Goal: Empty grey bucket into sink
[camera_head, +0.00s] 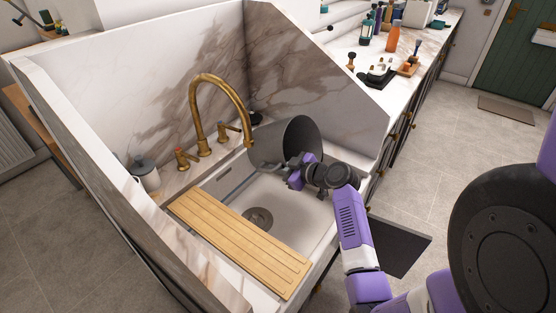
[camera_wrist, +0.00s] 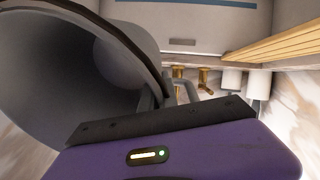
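The grey bucket (camera_head: 283,140) is tipped on its side above the back right part of the sink (camera_head: 300,213). In the wrist view the bucket (camera_wrist: 50,75) fills the upper left and I look partly into its mouth; the inside I can see looks bare. My gripper (camera_head: 297,170) is at the bucket's rim, and its fingers (camera_wrist: 155,95) appear closed on the rim or handle. The contact is partly hidden. The sink basin holds no visible objects, and its drain (camera_head: 258,218) shows. I cannot see any water.
A wooden board (camera_head: 240,242) lies across the sink's front left. A brass tap (camera_head: 205,115) arches behind it. White containers (camera_head: 146,174) stand at the left. Marble splash walls (camera_head: 310,75) enclose the back and right. Bottles and tools (camera_head: 393,38) crowd the far counter.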

